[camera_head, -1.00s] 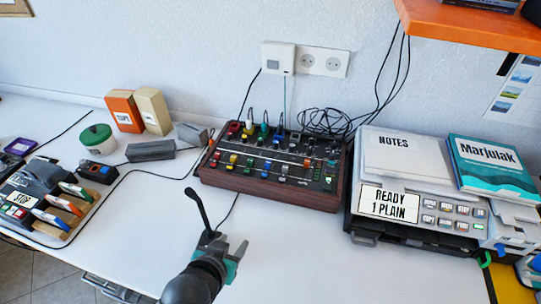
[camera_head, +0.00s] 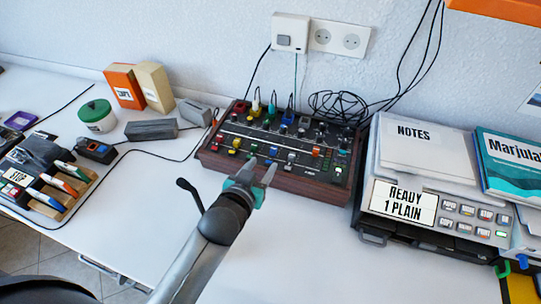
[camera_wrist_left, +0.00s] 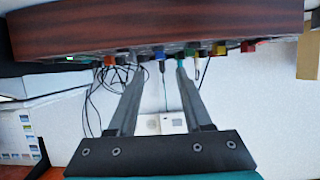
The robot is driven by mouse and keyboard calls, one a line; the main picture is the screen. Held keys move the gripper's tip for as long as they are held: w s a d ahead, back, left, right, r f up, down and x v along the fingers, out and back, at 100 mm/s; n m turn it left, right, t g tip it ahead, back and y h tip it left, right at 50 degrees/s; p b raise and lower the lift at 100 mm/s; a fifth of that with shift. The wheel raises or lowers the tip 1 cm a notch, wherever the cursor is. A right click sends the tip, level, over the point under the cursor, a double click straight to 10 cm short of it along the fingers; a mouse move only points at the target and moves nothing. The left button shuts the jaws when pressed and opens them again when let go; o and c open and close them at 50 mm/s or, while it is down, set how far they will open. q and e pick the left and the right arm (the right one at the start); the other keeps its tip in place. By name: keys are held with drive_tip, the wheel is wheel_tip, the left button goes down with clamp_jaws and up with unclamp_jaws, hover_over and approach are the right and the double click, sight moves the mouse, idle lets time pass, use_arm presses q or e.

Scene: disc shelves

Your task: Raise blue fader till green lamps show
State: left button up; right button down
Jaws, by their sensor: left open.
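The mixer (camera_head: 238,165) is a dark panel in a wooden case on the white table, with rows of coloured knobs and fader caps. The blue fader (camera_head: 272,152) is in its front row, just beyond my left gripper (camera_head: 263,168). That gripper is open and empty at the mixer's front edge. In the left wrist view the mixer's wooden side (camera_wrist_left: 160,27) appears upside down, and a blue cap (camera_wrist_left: 159,54) shows between the two fingers. Small greenish spots show at the panel's right side; I cannot tell whether lamps are lit. My right gripper is out of view.
A grey machine labelled READY 1 PLAIN (camera_head: 404,203) stands close to the mixer's right. Black cables (camera_head: 335,106) coil behind the mixer. A grey block (camera_head: 151,130) and boxes (camera_head: 153,84) stand to the left. The table in front is mostly clear.

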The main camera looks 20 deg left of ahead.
sight(272, 152)
use_arm(q)
drive_tip(key=b+x, duration=0.1)
drive_tip(key=x, duration=0.5)
drive_tip(key=shift+w+f+b, duration=0.15)
drive_tip(key=shift+b, duration=0.25)
drive_tip(key=shift+w+f, duration=0.15)
drive_tip(key=shift+w, duration=0.4)
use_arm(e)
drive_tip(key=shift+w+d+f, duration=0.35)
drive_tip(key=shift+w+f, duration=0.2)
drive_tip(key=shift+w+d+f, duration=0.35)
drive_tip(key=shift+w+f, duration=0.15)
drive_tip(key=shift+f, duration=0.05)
use_arm(q)
clamp_jaws()
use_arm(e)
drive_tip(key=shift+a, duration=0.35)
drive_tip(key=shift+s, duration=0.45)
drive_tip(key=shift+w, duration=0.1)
